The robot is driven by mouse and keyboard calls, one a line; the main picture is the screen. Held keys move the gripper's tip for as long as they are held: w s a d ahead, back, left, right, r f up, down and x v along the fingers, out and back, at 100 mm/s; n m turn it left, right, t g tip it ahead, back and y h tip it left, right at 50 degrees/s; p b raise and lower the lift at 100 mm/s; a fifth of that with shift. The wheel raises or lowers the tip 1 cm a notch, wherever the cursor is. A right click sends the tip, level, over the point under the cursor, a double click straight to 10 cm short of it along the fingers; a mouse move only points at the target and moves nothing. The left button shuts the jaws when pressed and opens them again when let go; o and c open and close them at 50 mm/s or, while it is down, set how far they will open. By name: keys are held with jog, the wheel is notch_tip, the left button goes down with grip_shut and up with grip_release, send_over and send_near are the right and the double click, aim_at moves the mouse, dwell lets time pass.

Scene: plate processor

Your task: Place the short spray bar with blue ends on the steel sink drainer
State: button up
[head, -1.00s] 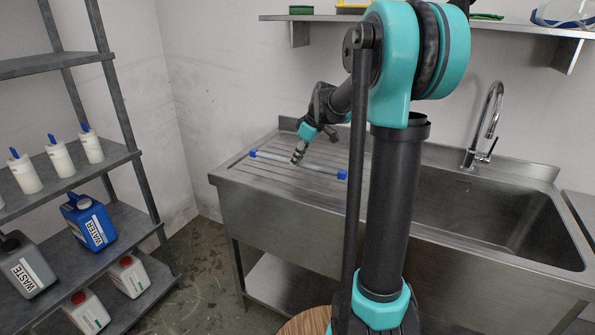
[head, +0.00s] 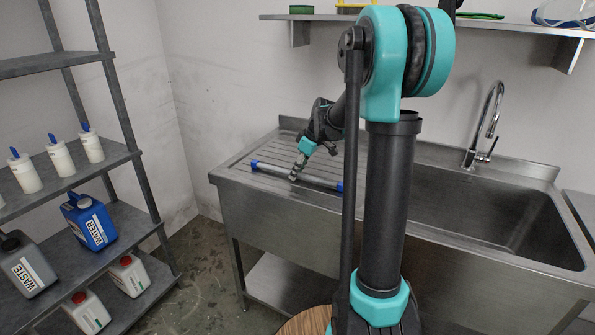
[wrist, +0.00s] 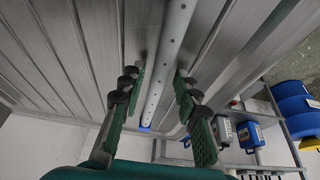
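The short spray bar (head: 318,181) is a thin grey-white tube with a blue cap at each end. In the head view it lies level, low over the front part of the ribbed steel drainer (head: 245,172), to the left of the sink basin. In the wrist view the bar (wrist: 166,55) runs between the two fingers of my gripper (wrist: 156,82), with a gap on each side, and one blue end shows beyond. My gripper (head: 293,177) is open around the bar, close over the drainer. The bar appears to rest on the ribs.
The sink basin (head: 490,215) and tap (head: 490,125) are to the right. A wall shelf (head: 480,22) hangs above. A rack (head: 135,160) at left holds bottles and a blue water canister (head: 85,222). The drainer behind the bar is clear.

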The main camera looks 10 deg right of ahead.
jog(key=shift+r, duration=0.1)
jog(key=v, duration=1.2)
jog(key=shift+r, duration=0.1)
